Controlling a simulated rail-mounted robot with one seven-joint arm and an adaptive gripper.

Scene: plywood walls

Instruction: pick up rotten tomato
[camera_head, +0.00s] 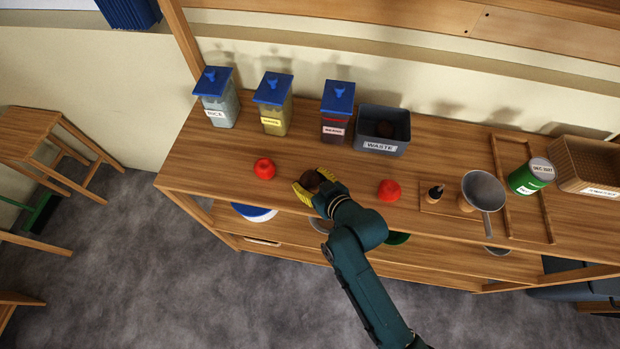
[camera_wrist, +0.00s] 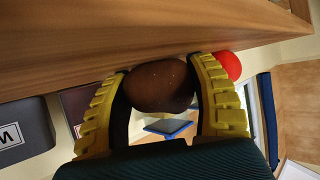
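The rotten tomato is dark brown and round. It sits between the yellow fingers of my gripper, near the front of the wooden counter, in the head view (camera_head: 311,180) and in the wrist view (camera_wrist: 160,86). My gripper (camera_head: 313,187) has a finger against each side of it, also in the wrist view (camera_wrist: 160,95). I cannot tell whether the tomato touches the counter or is slightly above it. A red tomato (camera_head: 264,168) lies to the left of my gripper, and another red tomato (camera_head: 389,190) lies to the right.
A grey WASTE bin (camera_head: 381,147) with a dark round thing (camera_head: 384,129) inside stands behind. Three blue-lidded containers (camera_head: 273,104) stand to its left. A pan (camera_head: 483,190), a green can (camera_head: 530,176) and a wicker basket (camera_head: 585,165) are at right. The counter's left front is clear.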

